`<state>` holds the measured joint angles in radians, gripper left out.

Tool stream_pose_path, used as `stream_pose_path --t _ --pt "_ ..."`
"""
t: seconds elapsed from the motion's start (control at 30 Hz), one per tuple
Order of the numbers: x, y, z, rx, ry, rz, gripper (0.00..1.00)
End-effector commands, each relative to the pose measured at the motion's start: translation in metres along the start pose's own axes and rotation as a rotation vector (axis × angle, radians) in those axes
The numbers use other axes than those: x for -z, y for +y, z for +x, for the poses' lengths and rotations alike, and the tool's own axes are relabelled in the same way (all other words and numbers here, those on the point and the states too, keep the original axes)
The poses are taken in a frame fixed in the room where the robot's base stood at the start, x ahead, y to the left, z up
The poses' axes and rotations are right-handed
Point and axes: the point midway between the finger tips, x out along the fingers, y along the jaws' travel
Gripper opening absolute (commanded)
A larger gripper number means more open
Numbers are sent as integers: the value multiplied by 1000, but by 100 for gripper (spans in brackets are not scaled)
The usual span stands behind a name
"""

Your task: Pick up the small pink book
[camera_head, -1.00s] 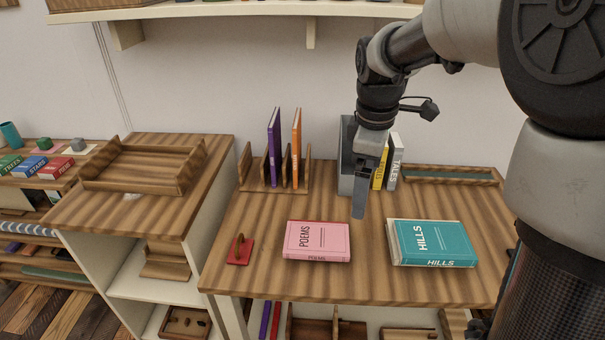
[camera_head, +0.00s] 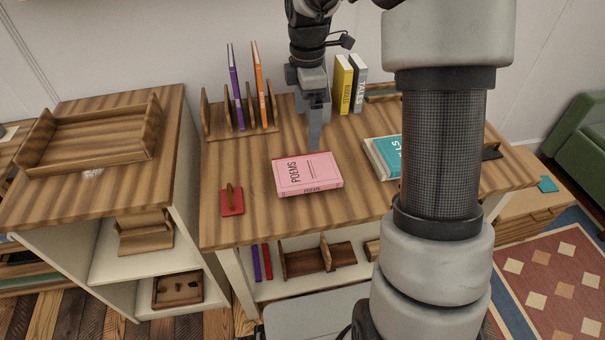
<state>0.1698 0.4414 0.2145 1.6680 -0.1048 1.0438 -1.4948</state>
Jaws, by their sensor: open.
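The small pink book (camera_head: 309,174), titled POEMS, lies flat on the wooden desk (camera_head: 240,172), near the middle, with its spine toward the front. My gripper (camera_head: 315,145) points down at the book's far edge, seen just behind and over it. It is open, with nothing in its jaws. Seen nearly edge-on, its fingers overlap, and I cannot tell whether the tips touch the book.
A teal book (camera_head: 383,157) lies to the right, partly hidden by my arm. A red piece with a wooden handle (camera_head: 232,201) lies left. A rack with purple and orange books (camera_head: 259,84) and upright yellow (camera_head: 342,84) and grey (camera_head: 358,84) books stand behind.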

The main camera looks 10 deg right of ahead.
Motion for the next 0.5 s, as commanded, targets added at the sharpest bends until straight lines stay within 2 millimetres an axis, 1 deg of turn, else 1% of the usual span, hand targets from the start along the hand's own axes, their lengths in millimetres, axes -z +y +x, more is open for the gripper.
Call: stream_pose_path --t 0.03,0.3,0.4,0.5 --pt "0 -1 14 3 0 0 100" --pt "0 -2 74 5 0 0 100" --pt "0 -1 91 3 -1 0 100" --pt "0 -1 103 2 -1 1 100"
